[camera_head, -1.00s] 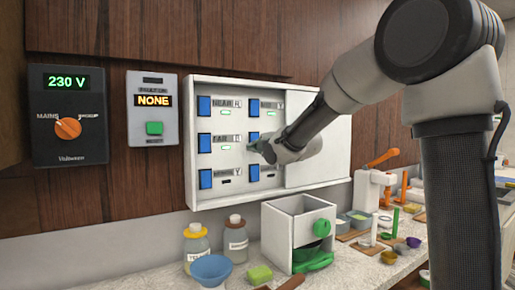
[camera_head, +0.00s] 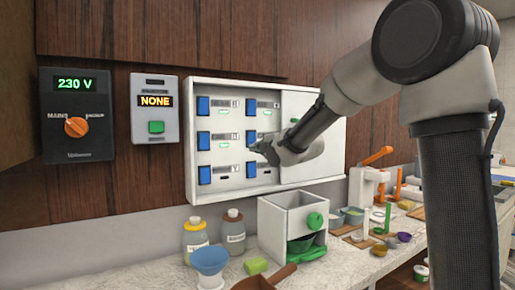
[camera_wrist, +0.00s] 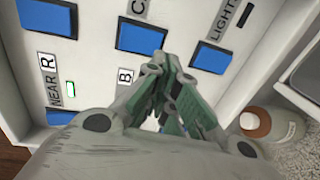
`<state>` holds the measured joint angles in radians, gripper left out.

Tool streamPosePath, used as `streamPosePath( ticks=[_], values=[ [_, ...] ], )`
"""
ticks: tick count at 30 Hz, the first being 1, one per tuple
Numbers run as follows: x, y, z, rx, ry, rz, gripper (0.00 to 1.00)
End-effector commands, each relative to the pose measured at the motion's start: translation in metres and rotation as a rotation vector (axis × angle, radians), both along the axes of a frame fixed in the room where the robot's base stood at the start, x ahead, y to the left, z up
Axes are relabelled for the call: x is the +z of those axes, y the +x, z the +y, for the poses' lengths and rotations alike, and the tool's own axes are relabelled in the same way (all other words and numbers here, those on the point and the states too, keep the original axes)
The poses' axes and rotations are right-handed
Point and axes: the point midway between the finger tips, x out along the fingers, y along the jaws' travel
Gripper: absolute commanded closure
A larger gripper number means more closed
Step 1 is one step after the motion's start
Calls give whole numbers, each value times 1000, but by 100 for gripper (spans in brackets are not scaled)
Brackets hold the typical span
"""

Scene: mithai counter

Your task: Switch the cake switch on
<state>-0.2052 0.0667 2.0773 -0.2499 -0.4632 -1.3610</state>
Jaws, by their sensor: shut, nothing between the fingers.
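A white wall panel (camera_head: 238,188) holds two columns of blue switches with label plates. No label reads clearly as cake. In the wrist view, one label starting with C (camera_wrist: 138,8) is cut off above a blue switch (camera_wrist: 140,38). Other labels there read LIGHT (camera_wrist: 222,18), NEAR R and B. My gripper (camera_head: 254,149) is shut and empty, in front of the right column, between the middle-right switch (camera_head: 251,138) and the lower-right switch (camera_head: 251,170). Its closed fingers (camera_wrist: 166,78) point toward the panel in the wrist view; contact cannot be told.
A white cover (camera_head: 322,150) spans the panel's right side. Left of it hang a display box reading NONE (camera_head: 155,120) and a 230 V meter (camera_head: 77,145).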

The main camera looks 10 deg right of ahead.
Motion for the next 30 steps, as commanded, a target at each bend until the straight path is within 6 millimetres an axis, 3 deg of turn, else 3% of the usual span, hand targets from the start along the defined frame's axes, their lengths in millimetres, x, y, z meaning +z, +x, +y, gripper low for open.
streamPosePath(
  ticks=[18, 30],
  values=[
    [-10, -78, -26, -1, 0, -1, 100],
    [-12, -88, -29, 0, 1, -1, 100]
  ],
)
